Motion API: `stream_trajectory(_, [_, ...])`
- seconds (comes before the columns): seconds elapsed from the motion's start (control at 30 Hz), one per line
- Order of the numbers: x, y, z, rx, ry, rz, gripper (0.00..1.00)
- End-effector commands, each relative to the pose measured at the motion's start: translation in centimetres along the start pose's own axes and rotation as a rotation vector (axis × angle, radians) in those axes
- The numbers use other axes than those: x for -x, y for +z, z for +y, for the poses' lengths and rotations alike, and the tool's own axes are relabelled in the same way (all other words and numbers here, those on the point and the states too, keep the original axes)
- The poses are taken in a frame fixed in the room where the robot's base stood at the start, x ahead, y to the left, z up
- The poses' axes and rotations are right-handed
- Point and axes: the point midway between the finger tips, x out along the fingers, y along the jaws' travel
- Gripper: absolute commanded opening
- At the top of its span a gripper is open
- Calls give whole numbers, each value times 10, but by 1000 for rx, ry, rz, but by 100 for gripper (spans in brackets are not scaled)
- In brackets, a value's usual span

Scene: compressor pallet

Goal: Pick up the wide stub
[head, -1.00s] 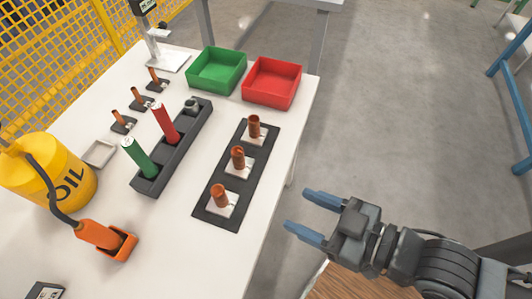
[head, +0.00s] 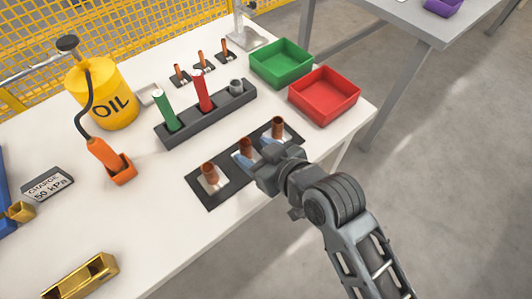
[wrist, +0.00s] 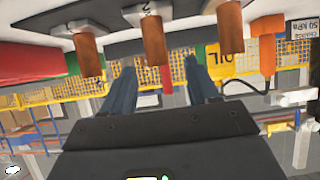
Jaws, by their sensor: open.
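Three copper stubs stand upright in a row on a black board (head: 208,197) with pale square plates: a near-left stub (head: 209,173), a middle stub (head: 246,147) and a far-right stub (head: 278,126). I cannot surely tell which is the wide one; their widths look close. My gripper (head: 254,155) is open and empty at the board's front edge, by the middle stub. In the wrist view, which is upside down, the middle stub (wrist: 154,42) lies between the lines of the two blue fingers (wrist: 160,82), apart from them. The other stubs (wrist: 88,55) (wrist: 230,27) lie outside.
A dark rack (head: 215,119) with green and red cylinders stands behind the board. Thin copper pieces (head: 202,60) stand farther back. Green (head: 281,63) and red (head: 325,94) bins are at right. An orange tool (head: 110,160) and yellow oil can (head: 101,93) are left.

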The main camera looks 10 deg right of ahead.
Motion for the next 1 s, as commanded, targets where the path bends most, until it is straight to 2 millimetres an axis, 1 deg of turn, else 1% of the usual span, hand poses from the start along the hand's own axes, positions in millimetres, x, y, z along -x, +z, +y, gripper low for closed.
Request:
stream_trajectory(0.07, [-6, -2, -1, 2, -4, 0, 60])
stream_trajectory(0.37, [-36, 2, 0, 1, -3, -1, 60])
stream_trajectory(0.5, [-56, 6, 2, 1, -3, -2, 60])
stream_trajectory(0.63, [-71, 6, 2, 1, -3, 0, 60])
stream_trajectory(0.73, [-77, 6, 3, 1, -2, 0, 60])
stream_trajectory(0.97, [-78, 7, 3, 1, -1, 0, 60])
stream_trajectory(1.0, [-78, 7, 3, 1, -1, 0, 56])
